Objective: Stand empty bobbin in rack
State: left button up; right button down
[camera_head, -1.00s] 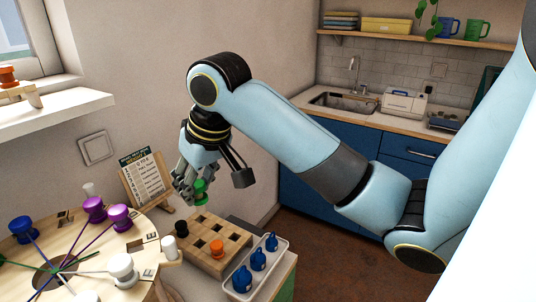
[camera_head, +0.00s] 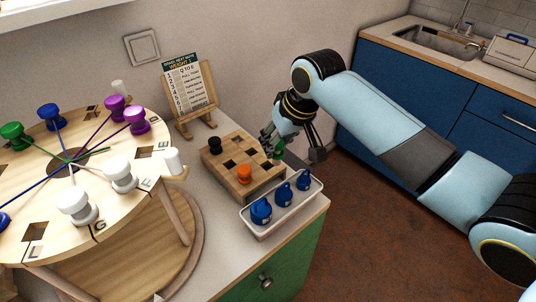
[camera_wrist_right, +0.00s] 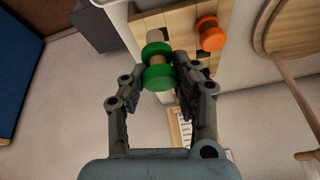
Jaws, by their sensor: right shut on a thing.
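The wooden rack (camera_head: 262,196) with square holes stands on the counter. My right gripper (camera_head: 273,150) is shut on a green bobbin (camera_head: 280,152) at the rack's right rear part. In the right wrist view the green bobbin (camera_wrist_right: 158,76) shows a bare tan core between green flanges, held between the fingertips (camera_wrist_right: 160,84). The rack (camera_wrist_right: 180,20) and orange bobbin (camera_wrist_right: 211,35) are just beyond it. I cannot tell whether the green bobbin touches the rack. My left gripper is not in view.
A white tray (camera_head: 268,228) with blue weighted-looking pieces (camera_head: 284,194) stands in front of the rack. A round bead board (camera_head: 60,205) with colored spools and threads is at left. A card on a wooden stand (camera_head: 190,92) stands behind, near the wall.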

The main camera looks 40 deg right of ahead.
aim_at(281, 145)
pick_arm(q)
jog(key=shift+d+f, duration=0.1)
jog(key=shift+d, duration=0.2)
pick_arm(e)
jog(key=shift+w+x, duration=0.15)
jog(key=shift+x, duration=1.5)
jog(key=shift+w+x, duration=0.15)
jog(key=shift+x, duration=1.55)
jog(key=shift+a, duration=0.1)
jog(key=c, duration=1)
grip_release()
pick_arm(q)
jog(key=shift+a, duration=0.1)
pick_arm(e)
jog(key=shift+r, duration=0.1)
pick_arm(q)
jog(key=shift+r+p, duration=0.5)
pick_arm(e)
jog(key=v, duration=1.2)
